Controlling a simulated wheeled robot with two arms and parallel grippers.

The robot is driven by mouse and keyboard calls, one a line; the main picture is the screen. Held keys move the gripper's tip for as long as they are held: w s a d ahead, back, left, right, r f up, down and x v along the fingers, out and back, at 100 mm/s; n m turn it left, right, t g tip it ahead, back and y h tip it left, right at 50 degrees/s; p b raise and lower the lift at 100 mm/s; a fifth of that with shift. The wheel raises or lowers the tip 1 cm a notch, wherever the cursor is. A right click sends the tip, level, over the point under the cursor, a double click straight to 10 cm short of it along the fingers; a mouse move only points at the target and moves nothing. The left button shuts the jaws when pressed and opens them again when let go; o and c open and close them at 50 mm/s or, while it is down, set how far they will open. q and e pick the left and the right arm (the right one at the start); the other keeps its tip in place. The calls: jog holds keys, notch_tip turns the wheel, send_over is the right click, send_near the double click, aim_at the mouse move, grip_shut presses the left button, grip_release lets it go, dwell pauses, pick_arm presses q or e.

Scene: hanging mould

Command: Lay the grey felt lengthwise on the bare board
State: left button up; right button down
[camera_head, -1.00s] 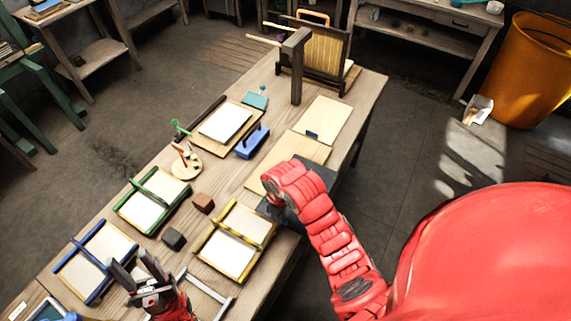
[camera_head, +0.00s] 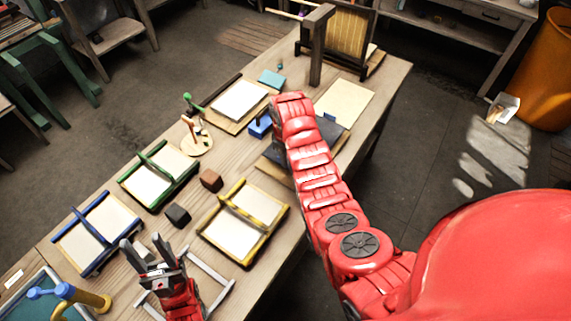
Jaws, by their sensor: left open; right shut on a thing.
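The grey felt (camera_head: 331,132) is a dark flat sheet, seen to the right of my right wrist and partly hidden by my arm. It overlaps the tan bare board (camera_head: 271,168), which shows as strips at its near and left side. I cannot tell whether the felt touches the board. My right gripper (camera_head: 284,132) is mostly hidden beneath the red wrist; it is shut on the felt. My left gripper (camera_head: 143,243) is open and empty, low over the near left part of the table, away from the felt.
Around lie a yellow frame (camera_head: 262,247), a green frame (camera_head: 126,174), a blue frame (camera_head: 60,239), a dark block (camera_head: 177,215) and a brown block (camera_head: 211,180). A blue handled tool (camera_head: 260,127) is beside my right wrist. A wooden post (camera_head: 316,50) and hanging mould (camera_head: 350,38) stand behind.

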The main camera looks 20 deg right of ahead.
jog(key=shift+w, duration=0.15)
jog(key=shift+w+f+p, duration=0.1)
jog(key=shift+f+p, duration=0.1)
jog(key=shift+p, duration=0.3)
jog(key=shift+f+p, duration=0.45)
jog(key=shift+f, duration=1.15)
jog(key=shift+f, duration=0.15)
jog(key=c, duration=1)
grip_release()
